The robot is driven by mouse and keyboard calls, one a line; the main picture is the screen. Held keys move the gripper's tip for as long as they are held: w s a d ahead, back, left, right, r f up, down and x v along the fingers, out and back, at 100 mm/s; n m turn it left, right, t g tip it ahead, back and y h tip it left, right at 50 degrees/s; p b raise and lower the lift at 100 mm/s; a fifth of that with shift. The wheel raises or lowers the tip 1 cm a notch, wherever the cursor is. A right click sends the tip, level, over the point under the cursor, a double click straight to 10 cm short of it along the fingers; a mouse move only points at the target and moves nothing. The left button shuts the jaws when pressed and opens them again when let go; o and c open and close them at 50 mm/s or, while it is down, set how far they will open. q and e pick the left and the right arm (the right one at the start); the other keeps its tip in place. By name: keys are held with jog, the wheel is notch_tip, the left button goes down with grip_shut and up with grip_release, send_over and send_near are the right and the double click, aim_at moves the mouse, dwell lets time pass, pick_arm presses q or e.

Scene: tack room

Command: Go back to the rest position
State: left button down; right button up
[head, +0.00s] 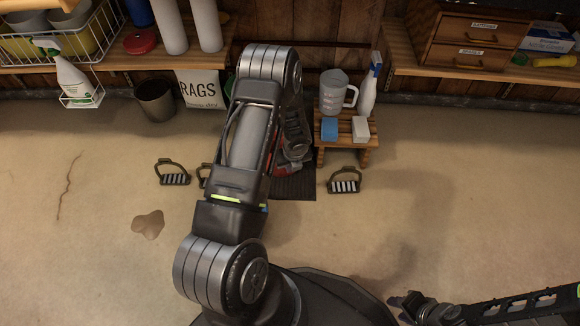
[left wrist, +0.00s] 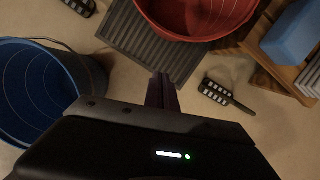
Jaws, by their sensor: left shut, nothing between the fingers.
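My left arm reaches across the middle of the head view and bends down at its far end. Its gripper is mostly hidden behind the arm there, over the dark mat (head: 295,187). In the left wrist view my left gripper (left wrist: 163,88) has its fingers together with nothing between them. They point down, near the edge of the ribbed mat (left wrist: 150,45) and apart from the red bucket (left wrist: 200,32). My right gripper (head: 408,306) is low at the right of the head view, small and dark; its fingers are not clear.
A blue bucket (left wrist: 30,85) is left in the wrist view. Stirrups (head: 173,172) (head: 344,181) lie on the floor. A wooden stool (head: 345,155) bears a jug (head: 335,95), spray bottle (head: 369,90), blue sponge (head: 329,129) and white block (head: 361,129). A puddle (head: 148,224) is left. Right floor is clear.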

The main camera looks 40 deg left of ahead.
dwell(0.4)
